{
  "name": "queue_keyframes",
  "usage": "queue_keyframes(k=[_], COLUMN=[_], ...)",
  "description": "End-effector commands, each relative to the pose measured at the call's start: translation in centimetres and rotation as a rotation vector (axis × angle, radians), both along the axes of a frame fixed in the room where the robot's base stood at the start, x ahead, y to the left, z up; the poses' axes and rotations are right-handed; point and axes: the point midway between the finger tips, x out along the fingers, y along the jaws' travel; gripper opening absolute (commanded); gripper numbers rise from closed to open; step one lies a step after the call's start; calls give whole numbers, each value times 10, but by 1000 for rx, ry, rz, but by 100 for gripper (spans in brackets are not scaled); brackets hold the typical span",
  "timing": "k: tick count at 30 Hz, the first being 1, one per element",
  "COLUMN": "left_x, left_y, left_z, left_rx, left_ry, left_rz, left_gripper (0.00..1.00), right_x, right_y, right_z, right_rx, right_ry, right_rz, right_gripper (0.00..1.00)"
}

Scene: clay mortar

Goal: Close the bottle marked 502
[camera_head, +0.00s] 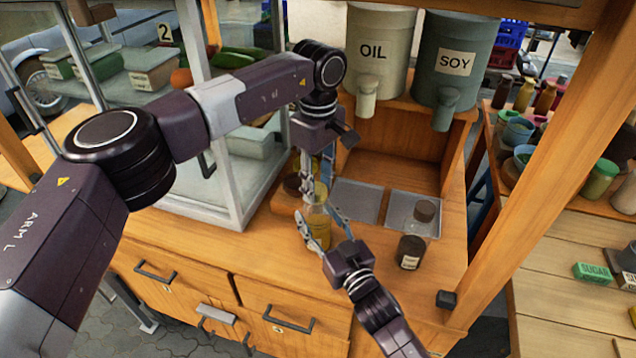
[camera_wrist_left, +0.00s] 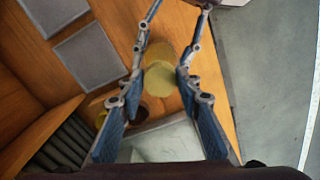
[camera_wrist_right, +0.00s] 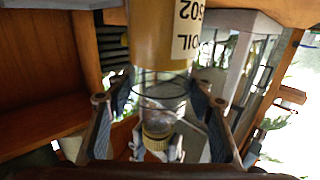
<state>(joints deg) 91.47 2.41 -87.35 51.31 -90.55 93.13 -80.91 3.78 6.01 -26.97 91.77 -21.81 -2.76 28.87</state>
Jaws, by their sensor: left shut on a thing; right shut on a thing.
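The bottle marked 502 (camera_head: 319,228) stands upright on the wooden counter, yellow below and clear near the top. Its label, OIL 502 (camera_wrist_right: 187,28), appears upside down in the right wrist view. My right gripper (camera_head: 325,222) is shut on the bottle's upper body from the front. A yellow cap (camera_wrist_left: 159,81) is between the fingers of my left gripper (camera_wrist_left: 160,78), which is shut on it from above. The cap (camera_wrist_right: 155,141) is at the bottle's mouth in the right wrist view. I cannot tell whether it is fully seated.
Two grey square plates (camera_head: 355,200) are set in the counter. OIL (camera_head: 378,75) and SOY (camera_head: 458,80) dispensers hang above. A glass cabinet (camera_head: 228,180) stands left of my grippers.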

Motion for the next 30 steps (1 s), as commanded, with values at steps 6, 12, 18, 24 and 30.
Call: queue_keyframes(k=[6, 12, 18, 24, 30], left_x=[0, 0, 1, 1, 1], left_y=[1, 1, 2, 2, 2], left_z=[1, 1, 1, 0, 0], left_rx=[0, 0, 1, 1, 1], left_ry=[-1, -2, -3, -3, -3], left_rz=[-396, -760, -1120, -1382, -1456], left_gripper=[24, 24, 24, 24, 24], right_x=[0, 0, 0, 0, 0], right_y=[0, 0, 0, 0, 0], right_z=[-1, -1, -1, -1, -1], right_rx=[-1, -1, -1, -1, -1], right_ry=[3, 3, 3, 3, 3], right_rz=[-1, -1, -1, 0, 0], right_gripper=[0, 0, 0, 0, 0])
